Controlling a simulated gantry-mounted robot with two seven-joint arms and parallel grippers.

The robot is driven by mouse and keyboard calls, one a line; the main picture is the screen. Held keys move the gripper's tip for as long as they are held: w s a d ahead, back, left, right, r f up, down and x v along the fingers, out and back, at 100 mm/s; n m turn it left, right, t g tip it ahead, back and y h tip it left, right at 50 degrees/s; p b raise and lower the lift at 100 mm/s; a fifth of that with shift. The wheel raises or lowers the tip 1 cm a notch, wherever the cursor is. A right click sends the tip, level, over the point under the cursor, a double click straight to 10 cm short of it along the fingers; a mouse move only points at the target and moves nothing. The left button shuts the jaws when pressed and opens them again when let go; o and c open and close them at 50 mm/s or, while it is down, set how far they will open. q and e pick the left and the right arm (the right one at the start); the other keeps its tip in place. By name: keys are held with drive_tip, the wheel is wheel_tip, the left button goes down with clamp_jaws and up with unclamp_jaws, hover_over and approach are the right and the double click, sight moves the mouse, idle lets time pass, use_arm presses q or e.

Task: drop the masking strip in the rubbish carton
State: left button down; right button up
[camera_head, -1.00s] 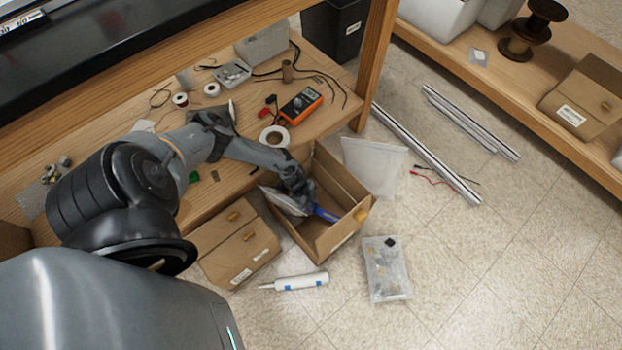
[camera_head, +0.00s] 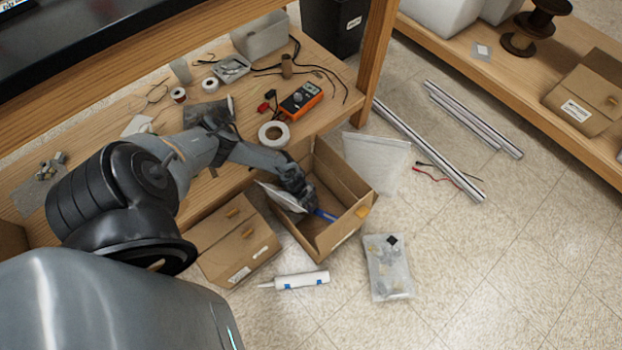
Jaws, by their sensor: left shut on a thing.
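The open rubbish carton (camera_head: 347,232) stands on the floor against the workbench's front edge. My left gripper (camera_head: 308,204) reaches in over its left side and is inside the carton's opening. It is shut on the blue masking strip (camera_head: 326,215), whose end sticks out to the lower right, within the carton's outline. The fingers hide the rest of the strip, and I cannot tell whether it touches the carton floor. My right gripper is out of view.
A pale grey flat item (camera_head: 280,196) is in the carton, left of the gripper. A closed carton (camera_head: 238,247), a white tube (camera_head: 301,281), a parts bag (camera_head: 388,268) and a clear bag (camera_head: 376,163) lie around it. The bench (camera_head: 325,118) holds an orange multimeter (camera_head: 301,100) and tape rolls.

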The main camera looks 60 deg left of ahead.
use_arm(q)
drive_tip(key=c, duration=0.8)
unclamp_jaws()
drive_tip(key=shift+o, duration=0.2)
drive_tip(key=shift+r, duration=0.1)
drive_tip(key=shift+r, duration=0.5)
drive_tip(key=p+v, duration=0.5)
drive_tip(key=v, duration=0.2)
drive_tip(key=shift+r+p, duration=0.25)
drive_tip(key=shift+p, duration=0.15)
drive_tip(key=shift+a, duration=0.1)
